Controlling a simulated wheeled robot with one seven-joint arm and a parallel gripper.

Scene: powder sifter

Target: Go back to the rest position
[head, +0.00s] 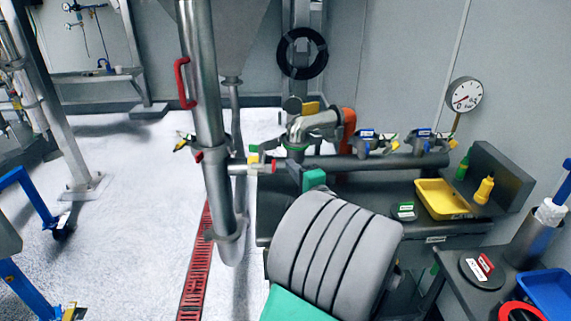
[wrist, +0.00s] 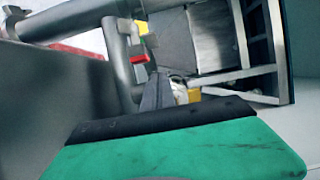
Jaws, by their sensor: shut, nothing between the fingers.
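My gripper (head: 291,168) shows in the head view beyond the thick grey ribbed part of my arm, with a green part behind its dark fingers. It is over the near edge of the dark bench, close to the steel pipework. In the wrist view my gripper (wrist: 157,78) appears as narrow dark fingers, shut together and empty, beyond a green and black part of it. The fitting (wrist: 138,59) also shows near the fingers in the wrist view; contact cannot be told.
A tall steel pipe (head: 208,120) with a red handle (head: 184,83) stands left of my gripper. A horizontal pipe (head: 385,162) with tagged valves runs behind. A yellow tray (head: 434,194), bottles and a gauge (head: 465,96) are right. A blue tray (head: 548,292) is at lower right.

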